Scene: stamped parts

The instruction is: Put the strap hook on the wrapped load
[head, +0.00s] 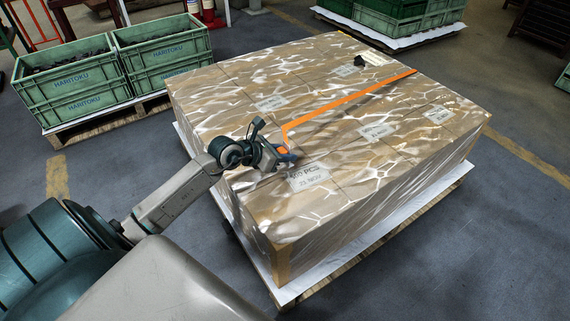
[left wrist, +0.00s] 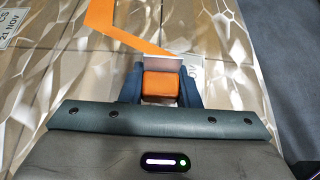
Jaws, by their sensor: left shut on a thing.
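The wrapped load (head: 340,200) is a wide block of cartons under shiny clear film, standing on a pallet. An orange strap (head: 350,98) runs over its top from the far right edge to my left gripper (head: 287,157). In the left wrist view, the gripper's blue fingers (left wrist: 161,88) are shut on the strap hook, an orange block (left wrist: 160,87) with a pale metal plate at its far end. The strap (left wrist: 125,28) leads away from behind that plate. The gripper is over the load's near-left part; whether the hook touches the film cannot be told. My right gripper is not in view.
Green crates (head: 70,83) with dark parts stand on a pallet at the left. More green crates (head: 400,25) stand at the back. A small dark object (head: 359,60) lies on the load's far side beside a label. Floor is clear at the right front.

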